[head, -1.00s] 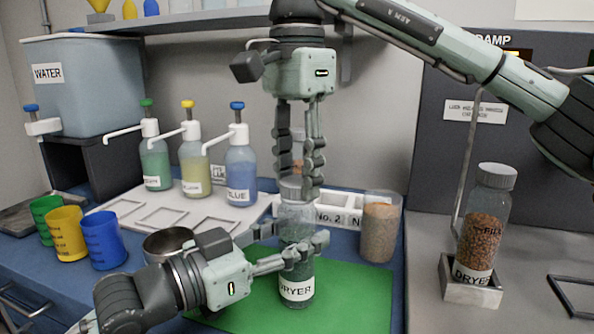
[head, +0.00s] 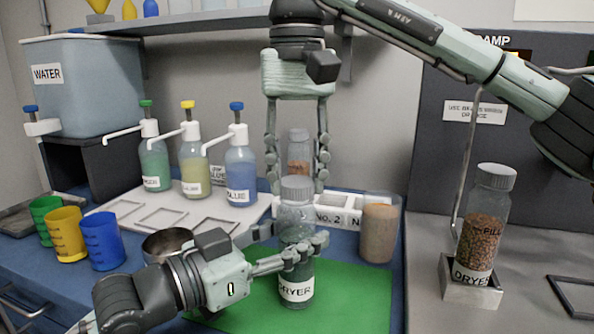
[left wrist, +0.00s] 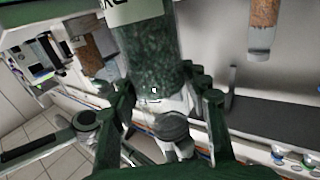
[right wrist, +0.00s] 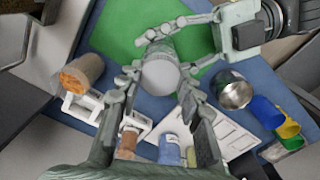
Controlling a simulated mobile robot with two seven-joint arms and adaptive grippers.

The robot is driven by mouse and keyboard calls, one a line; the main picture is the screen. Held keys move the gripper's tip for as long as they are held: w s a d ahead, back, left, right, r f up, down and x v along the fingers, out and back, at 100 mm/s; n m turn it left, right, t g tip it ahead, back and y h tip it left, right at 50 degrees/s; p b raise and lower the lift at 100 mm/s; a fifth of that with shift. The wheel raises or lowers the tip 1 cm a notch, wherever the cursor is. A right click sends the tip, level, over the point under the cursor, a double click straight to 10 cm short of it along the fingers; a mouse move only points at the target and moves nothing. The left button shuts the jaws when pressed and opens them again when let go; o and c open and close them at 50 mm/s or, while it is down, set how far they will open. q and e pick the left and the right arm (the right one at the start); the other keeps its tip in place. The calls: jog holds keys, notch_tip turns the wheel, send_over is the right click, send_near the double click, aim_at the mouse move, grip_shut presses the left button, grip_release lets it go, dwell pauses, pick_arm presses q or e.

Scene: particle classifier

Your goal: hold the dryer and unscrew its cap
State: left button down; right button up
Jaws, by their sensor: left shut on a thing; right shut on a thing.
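The dryer (head: 296,290) is a clear jar with dark green contents and a DRYER label. It stands upright on the green mat (head: 355,300). Its grey cap (head: 298,186) is on top and also shows in the right wrist view (right wrist: 160,77). My left gripper (head: 300,252) is shut on the jar's body from the left, below the cap. In the left wrist view the jar (left wrist: 155,65) is between its fingers. My right gripper (head: 297,178) points down from above, a finger on each side of the cap, shut on it. Whether the cap is loose cannot be seen.
A brown-filled beaker (head: 378,235) and a white rack (head: 345,212) stand right of and behind the jar. A metal bowl (head: 165,243) is to the left. Another capped jar of brown pellets (head: 483,225) stands in a holder at right. The mat's right part is clear.

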aim_at(297, 181)
jog(key=shift+r, duration=0.2)
jog(key=shift+r, duration=0.9)
jog(key=shift+r, duration=2)
pick_arm(q)
jog(key=c, duration=0.7)
grip_release()
